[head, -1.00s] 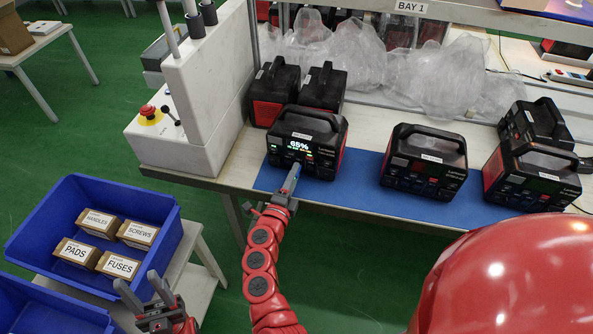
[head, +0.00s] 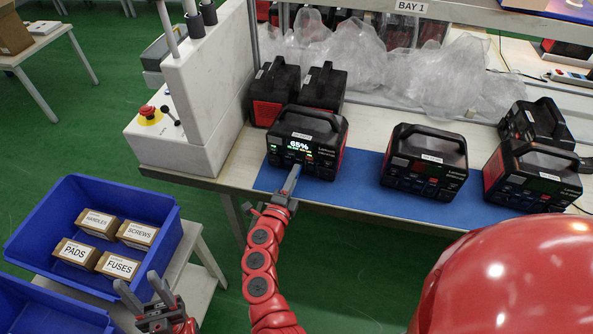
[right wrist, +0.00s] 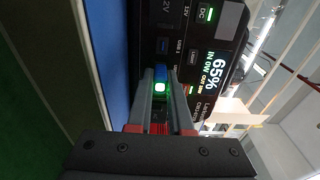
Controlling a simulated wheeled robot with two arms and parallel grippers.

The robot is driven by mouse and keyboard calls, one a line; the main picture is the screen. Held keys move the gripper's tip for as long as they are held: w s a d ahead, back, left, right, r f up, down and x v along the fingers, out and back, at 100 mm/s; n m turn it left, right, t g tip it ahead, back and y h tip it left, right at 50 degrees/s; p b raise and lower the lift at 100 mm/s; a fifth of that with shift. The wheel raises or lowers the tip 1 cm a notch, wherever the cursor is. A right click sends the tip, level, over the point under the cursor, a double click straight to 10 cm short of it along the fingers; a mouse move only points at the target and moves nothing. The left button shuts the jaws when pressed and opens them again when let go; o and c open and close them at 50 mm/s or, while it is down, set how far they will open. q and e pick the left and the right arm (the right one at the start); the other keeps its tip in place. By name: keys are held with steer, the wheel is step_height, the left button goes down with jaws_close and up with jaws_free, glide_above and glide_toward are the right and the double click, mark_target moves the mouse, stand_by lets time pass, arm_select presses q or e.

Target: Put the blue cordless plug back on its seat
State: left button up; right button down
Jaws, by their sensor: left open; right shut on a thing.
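The blue cordless plug (right wrist: 161,73) shows in the right wrist view between the fingers of my right gripper (right wrist: 160,95), with a lit green-white light on it. My right gripper (head: 291,180) is shut on it. The plug's far end is at the front panel of a black and red power station (head: 306,143) whose screen reads 65%. I cannot tell whether the plug is fully seated; the fingers hide its sides. In the head view the plug is not clearly seen. My left gripper (head: 147,292) is open and empty beside the blue bin (head: 165,243) at the lower left.
The station stands on a blue mat (head: 359,196) on the workbench. Another station (head: 425,162) stands to its right, with more at the far right and behind. Crumpled clear plastic (head: 350,60) lies at the back. A white machine (head: 205,95) borders the left side.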

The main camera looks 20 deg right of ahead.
steer(key=shift+s+a, duration=0.2)
steer(key=shift+v, duration=1.8)
